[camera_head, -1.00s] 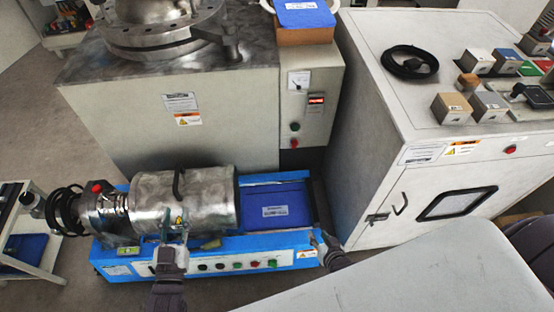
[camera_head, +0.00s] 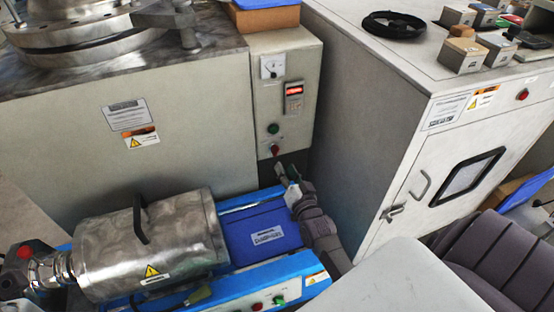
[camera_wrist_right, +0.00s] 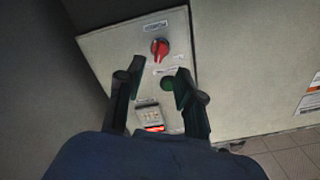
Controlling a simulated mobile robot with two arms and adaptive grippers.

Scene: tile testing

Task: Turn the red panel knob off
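The red panel knob (camera_head: 275,149) sits low on the light grey control panel (camera_head: 262,100), below a green button (camera_head: 273,128). In the right wrist view the red knob (camera_wrist_right: 159,48) is round with a raised grip and lies just beyond my fingertips. My right gripper (camera_head: 286,172) is just below and to the right of the knob in the head view. In the right wrist view its two fingers (camera_wrist_right: 160,69) are spread apart with nothing between them, and I see no contact with the knob. My left gripper is not in view.
A blue machine with a metal cylinder (camera_head: 150,245) and a blue bin (camera_head: 262,232) lies below the panel. A white cabinet (camera_head: 390,130) stands close on the right, leaving a narrow gap. A digital display (camera_head: 294,91) sits higher on the panel.

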